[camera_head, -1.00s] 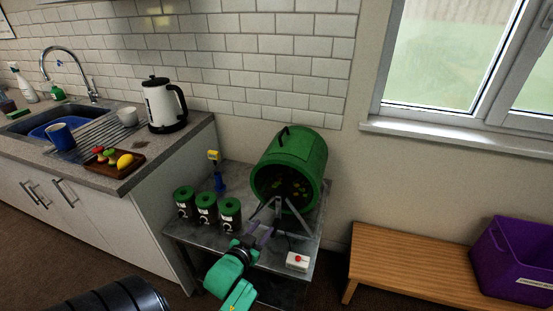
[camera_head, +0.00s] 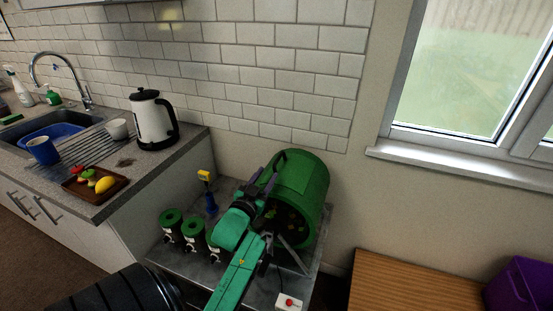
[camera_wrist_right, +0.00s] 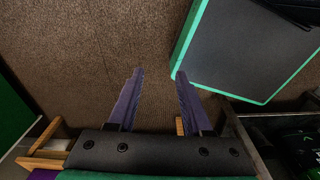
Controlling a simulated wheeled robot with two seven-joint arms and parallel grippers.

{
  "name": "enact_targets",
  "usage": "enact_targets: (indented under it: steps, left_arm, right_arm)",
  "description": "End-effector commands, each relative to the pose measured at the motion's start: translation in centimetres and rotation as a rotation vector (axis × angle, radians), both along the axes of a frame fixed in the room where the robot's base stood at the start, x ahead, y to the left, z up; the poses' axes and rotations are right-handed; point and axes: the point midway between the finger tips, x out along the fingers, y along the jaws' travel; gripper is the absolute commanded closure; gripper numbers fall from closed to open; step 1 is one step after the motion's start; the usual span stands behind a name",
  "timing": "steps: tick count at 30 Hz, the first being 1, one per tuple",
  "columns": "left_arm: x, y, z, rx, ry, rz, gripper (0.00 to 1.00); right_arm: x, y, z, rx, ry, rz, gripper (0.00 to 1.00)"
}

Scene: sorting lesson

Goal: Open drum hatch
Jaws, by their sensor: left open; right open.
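The green drum (camera_head: 310,180) lies on its side on a metal table in the head view. Its dark front opening shows small yellowish pieces inside. A dark handle stands at the drum's upper left side, close to my left gripper. My left gripper (camera_head: 268,180) is open, its fingers in front of the drum's left side by that handle. I cannot tell whether they touch it. My left arm hides part of the drum's front. My right gripper (camera_wrist_right: 157,73) is open and empty over brown carpet in the right wrist view.
A red-button box (camera_head: 289,303) sits at the table's front. A wooden bench (camera_head: 400,285) is at right. The sink counter with a kettle (camera_head: 153,122) is at left.

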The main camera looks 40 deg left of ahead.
Motion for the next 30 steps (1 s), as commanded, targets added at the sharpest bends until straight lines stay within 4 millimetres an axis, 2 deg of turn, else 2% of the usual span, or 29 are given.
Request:
enact_targets:
  steps: [1,4,9,12,19,20,21,23,30]
  left_arm:
    - [1.4,0.5,0.4,0.0,-0.002,0.0,0.55]
    - [3.9,1.3,0.3,0.0,-0.002,0.0,0.55]
    - [6.9,2.3,0.1,-0.001,0.0,-0.001,0.55]
    - [7.6,2.6,0.1,0.0,0.0,-0.001,0.55]
    - [7.7,2.6,0.0,0.0,0.001,-0.001,0.55]
    - [7.7,2.6,0.0,0.0,0.001,-0.001,0.63]
    - [7.7,2.6,0.0,0.0,0.001,-0.001,0.78]
    - [7.7,2.6,0.0,0.0,0.001,-0.001,1.0]
    - [7.7,2.6,0.0,0.001,0.001,-0.001,1.0]
  right_arm:
    - [-0.4,-0.2,0.4,-0.002,0.007,0.0,0.5]
    - [-0.3,-0.3,0.8,-0.004,0.004,0.0,0.5]
    - [2.0,-0.1,1.2,-0.001,-0.033,0.0,0.5]
    - [2.5,-0.1,1.3,0.0,-0.043,0.0,0.5]
    - [1.8,0.0,1.2,0.002,-0.031,-0.001,0.5]
    - [1.7,0.1,1.2,0.003,-0.03,-0.002,0.5]
    - [1.6,0.2,1.1,0.004,-0.028,-0.002,0.5]
    - [1.5,0.3,1.1,0.006,-0.026,-0.003,0.5]
    - [1.4,0.5,1.1,0.008,-0.025,-0.002,0.5]
